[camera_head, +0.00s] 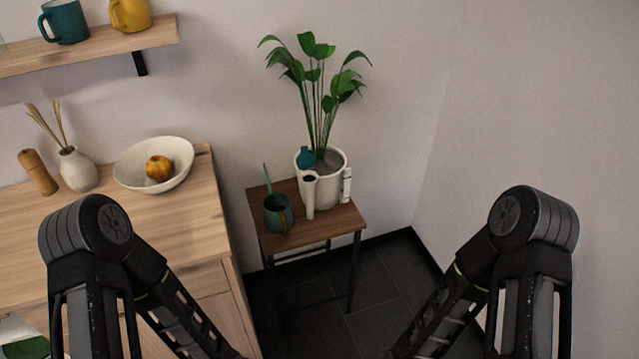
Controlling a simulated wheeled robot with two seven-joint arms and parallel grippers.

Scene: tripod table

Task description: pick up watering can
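A small dark green vessel (278,214) stands at the left side of a small wooden side table (337,221). A thin green stem, like a spout, rises from its back left, and a brownish curved part shows at its front. It looks like the watering can, though it is small here. My two arms come in from the lower left and lower right, with their elbows up and their forearms running down out of the picture. Neither gripper shows, and both arms are well apart from the table.
A white pot (331,184) with a tall leafy plant (318,85) stands behind the vessel, with small white and teal items against it. A wooden cabinet (190,218) with a bowl (130,172) stands left. A wall closes the right. Dark floor (375,285) lies clear in front.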

